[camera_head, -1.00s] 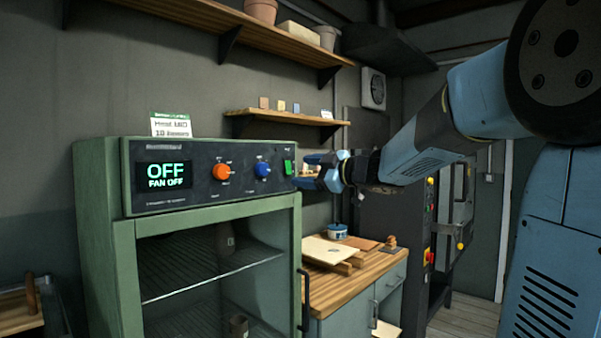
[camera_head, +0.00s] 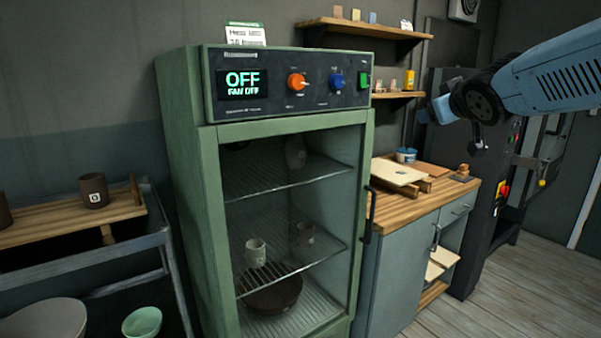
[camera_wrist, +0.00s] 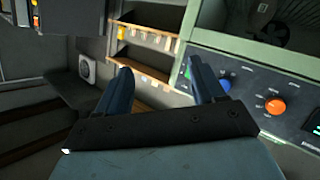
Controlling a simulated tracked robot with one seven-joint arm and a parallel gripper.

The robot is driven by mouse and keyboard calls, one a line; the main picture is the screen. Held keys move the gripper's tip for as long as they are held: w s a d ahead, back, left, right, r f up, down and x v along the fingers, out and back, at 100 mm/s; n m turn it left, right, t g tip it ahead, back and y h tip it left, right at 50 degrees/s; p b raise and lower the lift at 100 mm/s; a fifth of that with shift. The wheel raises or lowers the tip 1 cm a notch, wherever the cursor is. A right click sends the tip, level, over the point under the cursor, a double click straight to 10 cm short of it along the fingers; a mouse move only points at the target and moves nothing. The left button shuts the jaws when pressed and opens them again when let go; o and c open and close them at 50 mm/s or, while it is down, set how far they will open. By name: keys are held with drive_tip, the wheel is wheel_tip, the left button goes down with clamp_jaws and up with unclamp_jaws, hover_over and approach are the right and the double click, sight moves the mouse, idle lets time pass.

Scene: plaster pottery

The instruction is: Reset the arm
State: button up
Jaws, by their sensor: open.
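My blue arm reaches in from the right in the head view. My gripper (camera_head: 440,108) is in the air to the right of the green drying cabinet's control panel (camera_head: 285,84), in front of the wall. In the wrist view my gripper (camera_wrist: 168,84) shows two blue fingers spread apart with nothing between them. The panel's display (camera_head: 243,84) reads OFF and FAN OFF.
Cups and a dark bowl (camera_head: 272,292) stand on the cabinet's wire shelves. A wooden-topped counter (camera_head: 415,208) with boards is to its right, below my gripper. Wall shelves (camera_head: 365,29) hold small items. A rack (camera_head: 60,229) with a dark mug (camera_head: 94,190) is at left.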

drive_tip(key=s+a+f+m+g, duration=0.2)
drive_tip(key=s+a+f+g, duration=0.1)
drive_tip(key=s+f, duration=0.5)
drive_tip(key=s+a+f+m+g+y, duration=0.1)
drive_tip(key=s+f+g, duration=0.5)
drive_tip(key=s, duration=0.8)
wheel_tip(320, 180, down, 2)
drive_tip(key=a+m, duration=0.1)
drive_tip(key=a, duration=0.1)
drive_tip(key=shift+a+f, duration=0.2)
drive_tip(key=shift+a, duration=0.1)
